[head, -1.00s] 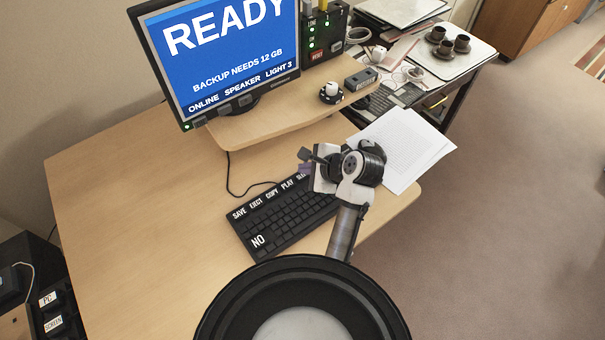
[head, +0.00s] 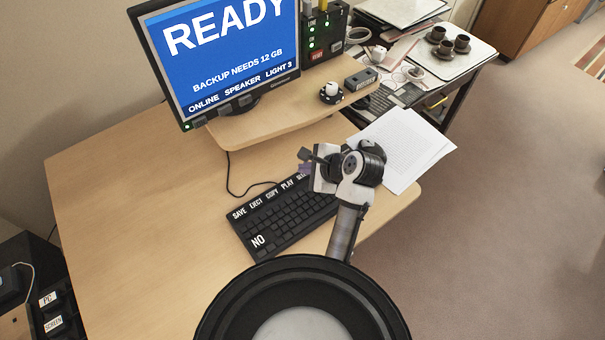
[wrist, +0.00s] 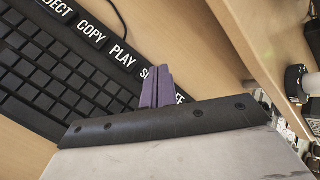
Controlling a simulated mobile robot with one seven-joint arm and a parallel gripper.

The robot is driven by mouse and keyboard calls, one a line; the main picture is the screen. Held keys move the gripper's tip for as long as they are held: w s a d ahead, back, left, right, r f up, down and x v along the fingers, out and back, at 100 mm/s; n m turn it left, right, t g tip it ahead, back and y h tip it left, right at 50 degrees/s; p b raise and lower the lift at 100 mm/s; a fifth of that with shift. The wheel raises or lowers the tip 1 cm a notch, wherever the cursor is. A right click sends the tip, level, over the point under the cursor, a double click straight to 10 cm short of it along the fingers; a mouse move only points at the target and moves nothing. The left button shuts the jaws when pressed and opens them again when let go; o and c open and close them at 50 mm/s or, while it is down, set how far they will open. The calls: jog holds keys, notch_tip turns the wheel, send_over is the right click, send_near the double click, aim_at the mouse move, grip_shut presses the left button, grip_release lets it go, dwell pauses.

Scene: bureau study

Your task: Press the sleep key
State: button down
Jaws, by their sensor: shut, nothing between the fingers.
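The black keyboard (head: 285,222) lies on the desk, with large white-lettered keys SAVE, EJECT, COPY and PLAY along its back row. In the head view my gripper (head: 306,169) is over the keyboard's right end.
The monitor (head: 225,50) reads READY and stands behind the keyboard. A raised shelf (head: 260,118) bears a black round knob (head: 331,93) and a small grey box (head: 361,79). White papers (head: 405,148) lie right of my arm. The desk's left side is clear.

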jog(key=shift+f, duration=0.2)
jog(key=shift+f+p, duration=0.2)
jog(key=shift+p, duration=0.1)
jog(key=shift+f, duration=0.5)
dwell(0.7)
jog(key=shift+r, duration=0.15)
jog(key=shift+r+p, duration=0.8)
jog(key=shift+p, duration=0.65)
